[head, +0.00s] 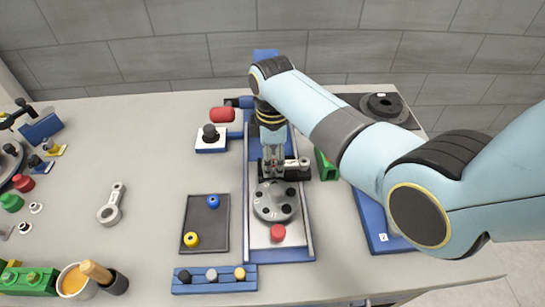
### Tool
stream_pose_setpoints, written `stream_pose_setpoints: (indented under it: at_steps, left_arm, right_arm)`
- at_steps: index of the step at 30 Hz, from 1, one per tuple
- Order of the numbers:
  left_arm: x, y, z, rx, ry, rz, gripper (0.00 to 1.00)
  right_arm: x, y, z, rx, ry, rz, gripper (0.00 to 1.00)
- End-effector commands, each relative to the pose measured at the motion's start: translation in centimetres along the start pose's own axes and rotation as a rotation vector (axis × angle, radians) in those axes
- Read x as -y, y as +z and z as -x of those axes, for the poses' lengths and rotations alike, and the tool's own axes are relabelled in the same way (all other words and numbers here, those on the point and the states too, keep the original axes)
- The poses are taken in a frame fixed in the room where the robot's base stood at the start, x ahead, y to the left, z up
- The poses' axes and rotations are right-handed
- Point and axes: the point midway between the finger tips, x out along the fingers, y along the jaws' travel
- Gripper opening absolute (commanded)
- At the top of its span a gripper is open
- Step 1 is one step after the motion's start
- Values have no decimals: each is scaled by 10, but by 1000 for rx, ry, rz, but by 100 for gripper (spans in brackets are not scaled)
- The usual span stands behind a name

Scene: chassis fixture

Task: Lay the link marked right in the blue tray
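My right gripper (273,168) points down over a black block in the fixture, just behind a round grey plate. Its fingertips are small here and I cannot tell whether they hold anything. A light grey link end (303,162) shows at the black block, just right of the fingers; the rest is hidden. Another grey link (111,204) lies on the table at the left, apart from other things. No right marking is readable on either. A blue tray (377,241) with a white label lies at the right, largely hidden by my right arm. My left gripper is not in view.
The blue-edged fixture (308,232) holds the round plate (275,201) and a red knob (278,233). A dark tray (208,216) with blue and yellow rings lies left of it. A blue rack (214,286) stands in front. Cups and small parts crowd the left edge.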

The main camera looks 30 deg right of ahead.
Motion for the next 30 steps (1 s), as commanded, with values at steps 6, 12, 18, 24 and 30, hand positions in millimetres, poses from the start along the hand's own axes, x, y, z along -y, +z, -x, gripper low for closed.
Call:
stream_pose_setpoints:
  at_steps: [6,12,18,24,30]
  left_arm:
    - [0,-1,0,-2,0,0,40]
    - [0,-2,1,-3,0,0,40]
    - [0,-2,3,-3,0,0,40]
    - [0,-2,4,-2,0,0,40]
    - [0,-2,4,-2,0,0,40]
  right_arm:
    - [2,0,-1,0,-4,0,15]
    - [2,0,4,-1,-3,0,15]
    - [1,0,13,0,-3,0,15]
    - [1,0,20,0,-2,0,15]
    - [0,0,31,-1,0,0,15]
